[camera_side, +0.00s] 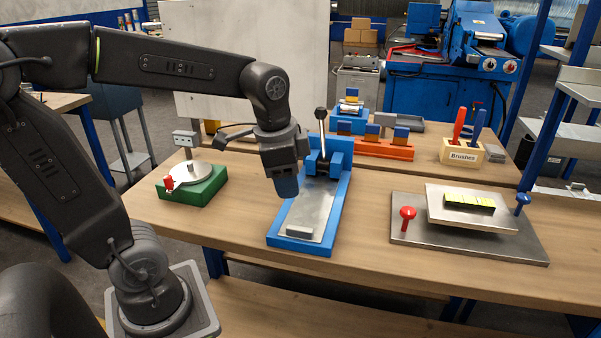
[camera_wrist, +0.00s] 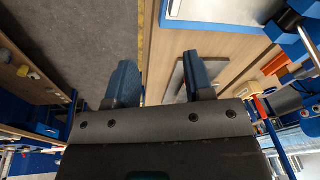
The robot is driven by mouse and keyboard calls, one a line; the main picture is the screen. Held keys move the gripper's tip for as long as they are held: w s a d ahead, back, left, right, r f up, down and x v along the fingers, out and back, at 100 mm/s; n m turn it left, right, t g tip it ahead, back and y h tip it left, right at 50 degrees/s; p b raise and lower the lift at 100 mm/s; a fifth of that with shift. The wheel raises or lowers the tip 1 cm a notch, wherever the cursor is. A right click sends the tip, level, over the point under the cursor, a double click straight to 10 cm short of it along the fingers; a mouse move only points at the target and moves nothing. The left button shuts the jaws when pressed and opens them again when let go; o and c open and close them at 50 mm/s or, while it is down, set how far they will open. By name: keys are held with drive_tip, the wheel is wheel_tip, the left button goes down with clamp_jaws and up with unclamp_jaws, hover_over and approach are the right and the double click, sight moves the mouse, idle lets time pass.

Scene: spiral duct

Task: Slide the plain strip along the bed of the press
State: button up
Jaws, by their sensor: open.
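The press (camera_side: 335,185) is a blue frame with a grey metal bed and an upright black-knobbed lever at its far end. A small plain grey strip (camera_side: 300,231) lies on the near end of the bed. My gripper (camera_side: 286,190) points down in the side view, beside the left part of the press and above table height; it is apart from the strip. In the wrist view my gripper (camera_wrist: 160,82) shows two blue fingers spread apart with nothing held between them. Part of the blue press frame (camera_wrist: 205,27) shows at the top there; I cannot make out the strip in that view.
A green base with a round metal disc (camera_side: 190,180) stands left of the press. A steel plate (camera_side: 465,243) with red and blue knobs lies to the right. Behind are an orange rack (camera_side: 384,150) and a brush holder (camera_side: 461,154). Wood is clear between press and plate.

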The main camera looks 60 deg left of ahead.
sight(300, 228)
drive_tip(key=w+a+m, duration=0.1)
drive_tip(key=w+a+f+m+g, duration=0.1)
drive_tip(key=w, duration=0.1)
drive_tip(key=w+a+f+m+g, duration=0.1)
drive_tip(key=shift+w+a+m, duration=0.15)
drive_tip(key=shift+w+m, duration=0.1)
drive_tip(key=shift+m, duration=0.05)
drive_tip(key=shift+f, duration=0.15)
wheel_tip(300, 228, down, 14)
drive_tip(key=shift+r, duration=0.2)
idle(0.3)
drive_tip(key=shift+c, duration=0.2)
clamp_jaws()
